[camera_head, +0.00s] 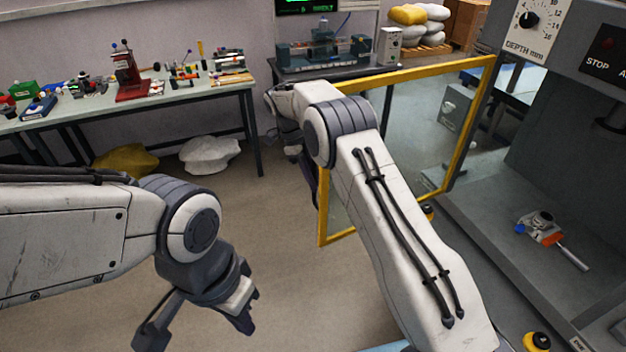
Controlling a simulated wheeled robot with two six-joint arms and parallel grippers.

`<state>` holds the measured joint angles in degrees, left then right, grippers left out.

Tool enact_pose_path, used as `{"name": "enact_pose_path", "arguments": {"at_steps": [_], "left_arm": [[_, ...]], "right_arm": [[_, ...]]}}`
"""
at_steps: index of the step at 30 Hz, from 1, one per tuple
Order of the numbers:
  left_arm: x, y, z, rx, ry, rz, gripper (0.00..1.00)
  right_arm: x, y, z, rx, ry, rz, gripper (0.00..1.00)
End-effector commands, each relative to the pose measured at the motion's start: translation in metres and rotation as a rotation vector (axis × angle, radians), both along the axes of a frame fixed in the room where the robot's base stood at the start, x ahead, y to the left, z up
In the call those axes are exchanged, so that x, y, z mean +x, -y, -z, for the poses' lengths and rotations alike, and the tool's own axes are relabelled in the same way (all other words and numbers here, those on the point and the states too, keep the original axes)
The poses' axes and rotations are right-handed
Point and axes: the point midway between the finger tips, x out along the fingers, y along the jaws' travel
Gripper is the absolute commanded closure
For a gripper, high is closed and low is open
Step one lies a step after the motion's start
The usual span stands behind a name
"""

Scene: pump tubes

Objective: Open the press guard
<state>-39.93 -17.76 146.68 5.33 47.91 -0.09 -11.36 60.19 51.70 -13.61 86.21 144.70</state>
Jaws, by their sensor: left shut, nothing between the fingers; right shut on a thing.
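The press guard (405,78) is a clear panel in a yellow frame. It stands swung out from the grey press (590,190), with its right edge at the press and its free edge to the left. The opening of the press shows beside it. My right arm reaches across the guard's left part. My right gripper (308,183) is at the guard's free left edge, shut on the guard; its fingers are mostly hidden behind my arm. My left gripper (240,312) is shut and empty, low at the left, above the floor and apart from the guard.
Inside the press lies an orange and grey part (543,230). A yellow button (537,341) is at the press's front. A workbench (190,92) with tools stands at the back left, sacks (210,155) beneath it. The floor (275,230) between is clear.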

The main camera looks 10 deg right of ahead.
Motion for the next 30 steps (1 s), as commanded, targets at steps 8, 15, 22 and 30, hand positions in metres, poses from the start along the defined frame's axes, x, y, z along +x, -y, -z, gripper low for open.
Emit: {"name": "enact_pose_path", "arguments": {"at_steps": [8,15,22,30], "left_arm": [[0.0,0.0,0.0,0.0,0.0,0.0,1.0],[0.0,0.0,0.0,0.0,0.0,0.0,1.0],[0.0,0.0,0.007,0.0,0.0,-0.001,1.0],[0.0,0.0,0.006,0.0,0.0,-0.002,1.0]], "right_arm": [[0.0,0.003,-0.001,-0.006,-0.001,0.0,0.55],[0.0,0.0,-0.001,-0.002,0.0,-0.002,0.55],[0.006,-0.006,-0.016,-0.002,0.004,-0.002,0.55],[0.015,-0.016,-0.054,-0.003,0.001,-0.001,0.55]]}}
